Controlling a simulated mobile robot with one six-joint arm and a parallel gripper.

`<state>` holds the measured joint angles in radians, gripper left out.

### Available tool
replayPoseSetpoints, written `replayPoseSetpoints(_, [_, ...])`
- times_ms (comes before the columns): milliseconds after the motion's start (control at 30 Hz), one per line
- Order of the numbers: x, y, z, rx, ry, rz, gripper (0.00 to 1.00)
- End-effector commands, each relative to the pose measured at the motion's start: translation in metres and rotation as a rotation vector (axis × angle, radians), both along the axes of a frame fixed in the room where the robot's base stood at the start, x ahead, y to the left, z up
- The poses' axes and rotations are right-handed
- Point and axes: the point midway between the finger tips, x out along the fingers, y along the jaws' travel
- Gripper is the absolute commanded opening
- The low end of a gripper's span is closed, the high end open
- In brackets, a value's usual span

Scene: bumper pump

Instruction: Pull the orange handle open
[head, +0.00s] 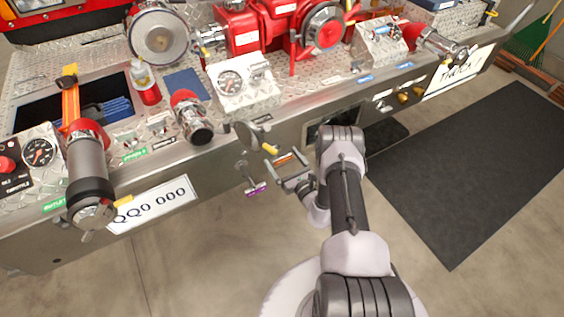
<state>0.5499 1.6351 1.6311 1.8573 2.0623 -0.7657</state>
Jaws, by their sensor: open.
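My gripper (287,168) is open and points left and toward the panel. Its two fingers lie close around the orange handle in this view, one above and one below it. I cannot tell whether either finger touches it or how deep the handle sits between them. The handle's stem and mount are mostly hidden by my gripper and the nearby fittings.
A purple-labelled handle (256,188) sticks out left of my gripper, and a yellow handle (270,149) is just above. A dark mat (475,165) lies on the floor at right.

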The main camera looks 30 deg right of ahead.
Motion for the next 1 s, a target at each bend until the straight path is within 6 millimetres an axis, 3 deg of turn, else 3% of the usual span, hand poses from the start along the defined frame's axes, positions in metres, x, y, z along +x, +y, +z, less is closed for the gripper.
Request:
replayPoseSetpoints(367, [0.009,0.000,0.001,0.001,0.000,-0.001,0.93])
replayPoseSetpoints(833, [0.008,0.000,0.001,0.001,0.000,-0.001,0.00])
replayPoseSetpoints(933, [0.004,-0.001,0.001,0.001,0.002,-0.001,0.00])
replayPoseSetpoints(1000, [-0.010,-0.002,0.002,-0.002,0.006,-0.001,0.00])
